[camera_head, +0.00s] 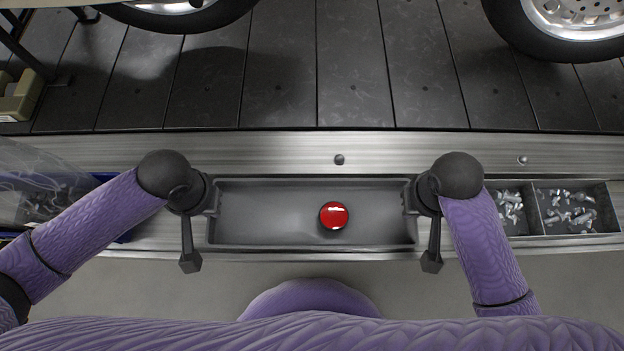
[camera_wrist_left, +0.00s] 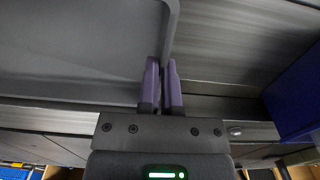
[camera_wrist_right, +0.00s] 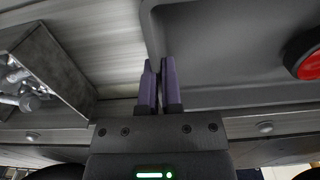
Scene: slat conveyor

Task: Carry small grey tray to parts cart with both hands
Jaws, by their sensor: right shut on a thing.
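The small grey tray (camera_head: 270,240) is a shallow rectangular tray in the middle of the head view, lying level along the metal ledge. A round red object (camera_head: 334,214) with a white mark sits in it, right of centre; part of it shows in the right wrist view (camera_wrist_right: 306,58). My left gripper (camera_head: 210,196) is at the tray's left end, its two fingers (camera_wrist_left: 162,78) close together on either side of the rim. My right gripper (camera_head: 412,196) is shut on the right-end rim (camera_wrist_right: 153,30). I cannot identify the parts cart.
Right of the tray, a divided metal bin (camera_head: 568,210) holds loose bolts. A clear bag (camera_head: 45,185) and a blue bin (camera_head: 103,178) lie at the left. Beyond the steel ledge (camera_head: 280,153) are dark conveyor slats (camera_head: 355,70) with wheels (camera_head: 575,25) on them.

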